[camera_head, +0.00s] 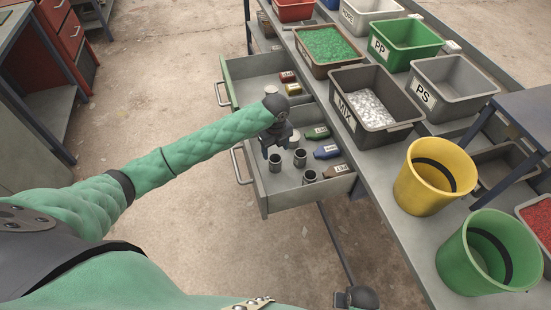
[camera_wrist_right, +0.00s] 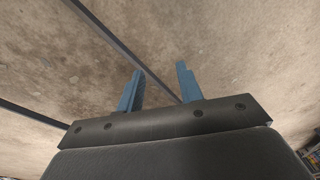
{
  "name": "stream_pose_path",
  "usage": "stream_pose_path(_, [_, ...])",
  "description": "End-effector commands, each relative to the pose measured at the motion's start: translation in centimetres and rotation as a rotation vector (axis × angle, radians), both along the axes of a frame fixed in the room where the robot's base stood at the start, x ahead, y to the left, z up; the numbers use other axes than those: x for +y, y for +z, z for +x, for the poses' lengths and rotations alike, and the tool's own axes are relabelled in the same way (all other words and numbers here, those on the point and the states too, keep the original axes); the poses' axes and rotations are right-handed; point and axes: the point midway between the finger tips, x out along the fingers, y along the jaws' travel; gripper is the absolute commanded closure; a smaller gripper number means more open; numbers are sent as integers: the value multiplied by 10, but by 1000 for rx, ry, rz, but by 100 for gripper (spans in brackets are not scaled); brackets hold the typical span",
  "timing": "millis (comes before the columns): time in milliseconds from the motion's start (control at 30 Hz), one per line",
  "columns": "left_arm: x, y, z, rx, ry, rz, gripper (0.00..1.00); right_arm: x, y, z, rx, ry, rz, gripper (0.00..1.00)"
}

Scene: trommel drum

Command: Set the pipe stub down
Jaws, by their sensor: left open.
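Several short grey pipe stubs stand upright in the front open drawer (camera_head: 262,190), including one right below the left fingers (camera_head: 275,163), one to its right (camera_head: 300,159) and one nearer the drawer front (camera_head: 309,177). My left gripper (camera_head: 268,152) is over this drawer, pointing down, with its jaws open. The stub below it stands just at its fingertips; I cannot tell whether they touch. My arm hides part of the drawer. My right gripper (camera_wrist_right: 160,68) is open and empty above bare floor in the right wrist view.
A second open drawer (camera_head: 245,93) is behind. The bench to the right carries a MIX bin (camera_head: 345,112), PP and PS bins, a yellow bucket (camera_head: 407,190) and a green bucket (camera_head: 455,265).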

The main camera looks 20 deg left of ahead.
Motion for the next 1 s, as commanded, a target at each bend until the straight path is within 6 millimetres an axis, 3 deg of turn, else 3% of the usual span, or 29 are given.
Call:
stream_pose_path(300, [0,33,0,1,0,-1,35,3,25,4,-2,0,4,64])
stream_pose_path(833, [0,36,0,1,0,-1,35,3,29,4,-4,0,6,64])
stream_pose_path(1000, [0,40,0,1,0,-1,35,2,21,4,0,1,2,64])
